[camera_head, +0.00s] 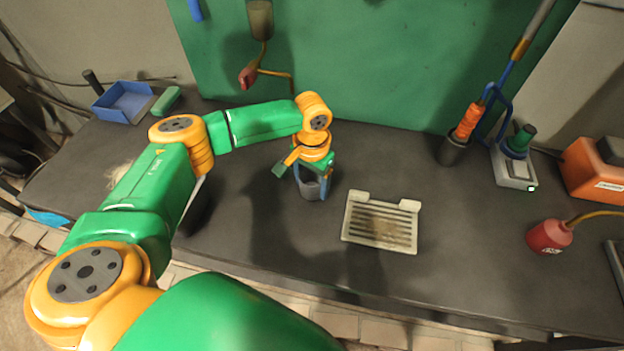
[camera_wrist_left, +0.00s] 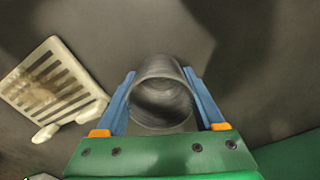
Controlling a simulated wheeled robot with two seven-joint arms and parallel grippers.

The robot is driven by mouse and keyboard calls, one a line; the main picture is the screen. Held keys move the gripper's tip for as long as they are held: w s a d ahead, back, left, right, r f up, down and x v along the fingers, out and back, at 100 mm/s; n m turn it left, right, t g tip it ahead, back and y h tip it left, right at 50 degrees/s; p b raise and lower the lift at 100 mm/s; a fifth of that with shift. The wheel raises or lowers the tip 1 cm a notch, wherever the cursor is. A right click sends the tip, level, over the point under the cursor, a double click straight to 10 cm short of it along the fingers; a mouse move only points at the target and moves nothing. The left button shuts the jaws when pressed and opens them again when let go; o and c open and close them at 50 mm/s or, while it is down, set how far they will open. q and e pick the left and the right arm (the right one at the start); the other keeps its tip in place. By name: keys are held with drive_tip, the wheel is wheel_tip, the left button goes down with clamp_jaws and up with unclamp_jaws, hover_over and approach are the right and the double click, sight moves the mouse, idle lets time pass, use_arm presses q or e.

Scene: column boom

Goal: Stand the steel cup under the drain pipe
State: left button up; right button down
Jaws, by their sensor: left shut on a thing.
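The steel cup (camera_head: 311,189) is a dark grey, open-topped cylinder over the middle of the dark bench. My left gripper (camera_head: 312,180) reaches down from above with its blue fingers on both sides of the cup, shut on it. In the left wrist view the cup (camera_wrist_left: 163,100) sits between the two fingers (camera_wrist_left: 165,103), its mouth towards the camera. I cannot tell whether its base touches the bench. A thin brass pipe (camera_head: 276,73), seemingly the drain pipe, hangs below a grey cylinder on the green back panel, behind the cup. My right gripper is out of view.
A pale slotted grate (camera_head: 381,222) lies right of the cup; it also shows in the left wrist view (camera_wrist_left: 52,88). A blue tray (camera_head: 124,102) stands at the back left. A dark holder (camera_head: 453,150), a grey device (camera_head: 514,168) and a red oil can (camera_head: 549,237) stand right.

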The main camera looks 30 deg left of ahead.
use_arm(q)
drive_tip(key=shift+f, duration=0.1)
drive_tip(key=o, duration=1)
drive_tip(key=shift+f, duration=0.1)
drive_tip(key=o, duration=0.4)
